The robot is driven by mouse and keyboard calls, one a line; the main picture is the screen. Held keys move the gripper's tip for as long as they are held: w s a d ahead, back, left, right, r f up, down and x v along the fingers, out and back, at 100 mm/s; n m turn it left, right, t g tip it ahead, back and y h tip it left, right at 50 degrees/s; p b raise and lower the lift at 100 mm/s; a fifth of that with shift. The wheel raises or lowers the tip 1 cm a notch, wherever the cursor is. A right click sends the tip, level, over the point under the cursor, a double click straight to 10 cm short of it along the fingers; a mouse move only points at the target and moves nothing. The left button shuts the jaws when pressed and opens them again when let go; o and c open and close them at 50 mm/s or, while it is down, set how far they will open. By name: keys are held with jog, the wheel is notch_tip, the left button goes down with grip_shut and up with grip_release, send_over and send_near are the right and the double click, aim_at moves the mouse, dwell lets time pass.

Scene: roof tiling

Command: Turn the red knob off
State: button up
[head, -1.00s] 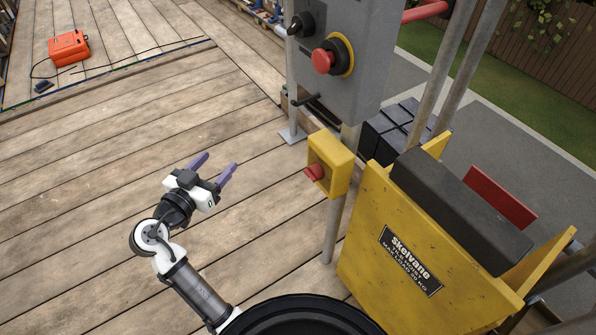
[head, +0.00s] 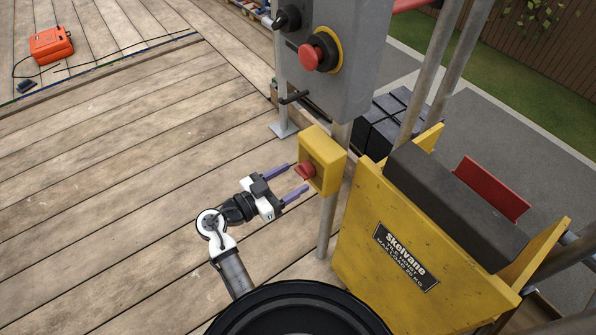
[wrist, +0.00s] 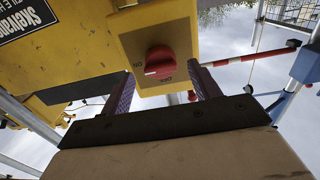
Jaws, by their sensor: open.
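The red knob (head: 305,171) sits on the front face of a small yellow box (head: 324,152) on a grey post. In the wrist view the knob (wrist: 160,62) is near the middle, with small lettering beside it on the yellow face (wrist: 137,38). My gripper (head: 292,179) is open, its two purple fingers pointing at the box. In the wrist view one finger (wrist: 119,97) is left of the knob and the other (wrist: 204,84) right of it. No contact with the knob shows, and the remaining gap is hard to judge.
A grey control box (head: 345,55) with a red mushroom button (head: 312,56) and black knob (head: 290,18) stands above and behind. A yellow Skelvane hoist carriage (head: 375,250) is close on the right. An orange case (head: 50,45) lies far left.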

aim_at(305, 171)
jog(key=shift+x, duration=1.45)
jog(key=shift+c, duration=0.3)
jog(key=c, duration=0.9)
